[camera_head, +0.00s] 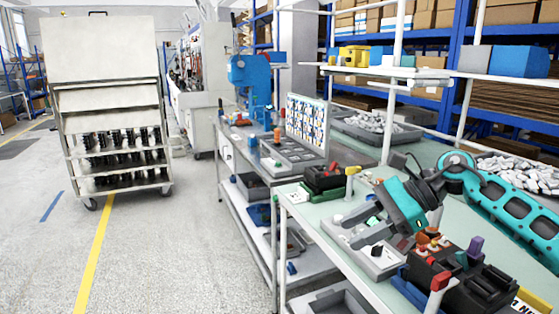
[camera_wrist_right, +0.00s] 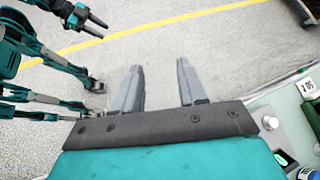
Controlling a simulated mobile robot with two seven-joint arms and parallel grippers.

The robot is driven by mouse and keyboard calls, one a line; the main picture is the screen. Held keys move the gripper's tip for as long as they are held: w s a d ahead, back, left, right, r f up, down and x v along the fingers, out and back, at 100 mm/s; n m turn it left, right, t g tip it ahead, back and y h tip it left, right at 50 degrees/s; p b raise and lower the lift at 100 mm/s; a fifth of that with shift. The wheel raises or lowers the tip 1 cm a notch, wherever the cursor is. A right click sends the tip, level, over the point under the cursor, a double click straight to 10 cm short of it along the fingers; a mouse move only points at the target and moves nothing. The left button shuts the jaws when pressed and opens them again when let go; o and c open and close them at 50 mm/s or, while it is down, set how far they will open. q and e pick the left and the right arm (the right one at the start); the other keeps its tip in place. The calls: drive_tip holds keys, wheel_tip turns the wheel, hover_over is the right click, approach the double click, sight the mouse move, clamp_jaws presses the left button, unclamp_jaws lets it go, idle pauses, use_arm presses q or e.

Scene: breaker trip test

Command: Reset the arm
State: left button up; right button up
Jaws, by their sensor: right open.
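My right gripper (camera_head: 378,212) hangs over the bench in the head view, its teal arm coming in from the right. In the right wrist view its two grey fingers (camera_wrist_right: 160,82) stand apart with nothing between them, seen against bare floor. A grey fixture (camera_head: 378,262) with a push button lies on the bench just below it; the gripper hides part of it. In the right wrist view, a green display (camera_wrist_right: 283,158) shows at the lower right. My left gripper (camera_wrist_right: 88,20) is small and dark at the top left there; its jaw opening is unclear.
A black unit (camera_head: 480,290) with coloured knobs stands at the bench front. A black and red device (camera_head: 323,178) sits further back. A bin of pale parts (camera_head: 520,174) is on the right. A wheeled cart (camera_head: 110,100) stands across the open floor (camera_head: 180,230).

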drive_tip(key=s+a+r+m+t+y, duration=0.1)
drive_tip(key=a+r+m+t+y, duration=0.3)
drive_tip(key=a+m+t+y, duration=0.65)
drive_tip(key=s+d+f+m+t+h, duration=0.25)
drive_tip(key=d+f+m+h, duration=0.35)
drive_tip(key=m+h, duration=0.7)
drive_tip(key=s+d+f+m+t+h, duration=0.25)
drive_tip(key=d+f+m+h, duration=0.35)
drive_tip(key=m, duration=1.4)
drive_tip(key=s+d+f+m+g+h, duration=0.1)
drive_tip(key=s+f+m+g, duration=0.35)
drive_tip(key=s, duration=0.35)
drive_tip(key=s+d+f+m+g+h, duration=0.1)
drive_tip(key=s+d+f+m+g, duration=0.2)
drive_tip(key=s+f, duration=0.4)
drive_tip(key=s+f+m+g, duration=0.4)
drive_tip(key=s+g, duration=0.1)
drive_tip(key=s, duration=0.5)
drive_tip(key=w+a+f+t+y, duration=0.1)
drive_tip(key=w+a+f+t, duration=0.2)
drive_tip(key=w+f+t, duration=0.4)
drive_tip(key=shift+w+f+n, duration=0.4)
drive_tip(key=shift+w+f, duration=0.15)
drive_tip(key=shift+f, duration=0.25)
drive_tip(key=shift+d+y, duration=0.15)
drive_tip(key=shift+y, duration=0.1)
